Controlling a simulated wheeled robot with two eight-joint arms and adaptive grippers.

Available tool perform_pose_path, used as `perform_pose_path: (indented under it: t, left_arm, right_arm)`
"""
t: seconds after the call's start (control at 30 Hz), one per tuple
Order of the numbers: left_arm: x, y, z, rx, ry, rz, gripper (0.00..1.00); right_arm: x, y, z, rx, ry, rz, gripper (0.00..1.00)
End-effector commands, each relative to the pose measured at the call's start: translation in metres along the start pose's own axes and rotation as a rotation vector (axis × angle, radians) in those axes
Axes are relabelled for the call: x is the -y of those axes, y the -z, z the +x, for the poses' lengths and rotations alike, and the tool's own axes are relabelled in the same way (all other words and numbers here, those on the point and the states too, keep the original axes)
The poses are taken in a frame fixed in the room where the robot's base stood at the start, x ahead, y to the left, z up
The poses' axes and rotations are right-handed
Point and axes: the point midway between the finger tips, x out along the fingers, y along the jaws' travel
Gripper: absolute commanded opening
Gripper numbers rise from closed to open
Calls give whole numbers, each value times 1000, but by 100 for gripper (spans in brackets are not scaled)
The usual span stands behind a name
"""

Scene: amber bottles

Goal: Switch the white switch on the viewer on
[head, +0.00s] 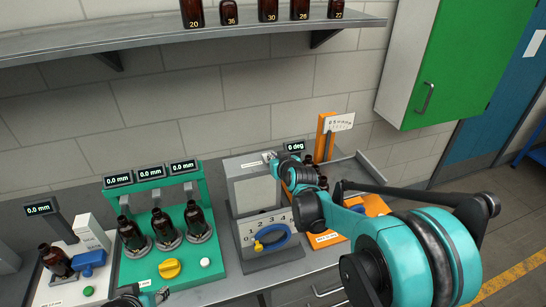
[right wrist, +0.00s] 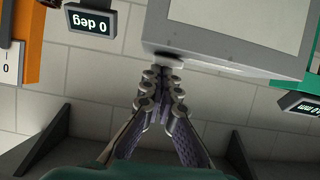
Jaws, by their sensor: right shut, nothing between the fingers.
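The viewer (head: 255,192) is a grey box with a pale screen, standing on the bench in the middle of the head view. Its underside-up image fills the top of the right wrist view (right wrist: 240,22). A small whitish piece, apparently the white switch (right wrist: 178,64), shows on its top edge at my fingertips. My right gripper (right wrist: 162,70) is shut and empty, its tips at or very near that piece; contact cannot be told. In the head view the right gripper (head: 274,158) is at the viewer's top right corner. My left gripper (head: 150,297) is only partly in view at the bottom edge.
A green stand (head: 190,262) with several amber bottles, a yellow knob (head: 169,268) and displays is left of the viewer. An orange fixture (head: 325,136) is at right, partly behind my arm. A "0 deg" display (head: 294,147) is beside the gripper. A shelf (head: 150,36) with bottles hangs above.

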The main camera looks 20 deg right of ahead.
Motion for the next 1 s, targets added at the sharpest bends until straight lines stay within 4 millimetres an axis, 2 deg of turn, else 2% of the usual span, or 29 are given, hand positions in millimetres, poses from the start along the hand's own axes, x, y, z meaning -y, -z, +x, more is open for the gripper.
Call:
perform_pose_path:
  t: [0.07,0.7,1.0]
  left_arm:
    - [0,-5,8,0,0,0,40]
    - [0,4,-5,0,0,0,40]
    - [0,3,-5,0,0,0,40]
  right_arm:
    - [0,-11,2,0,0,0,0]
    - [0,7,-6,0,0,0,0]
    - [0,7,-6,0,0,0,0]
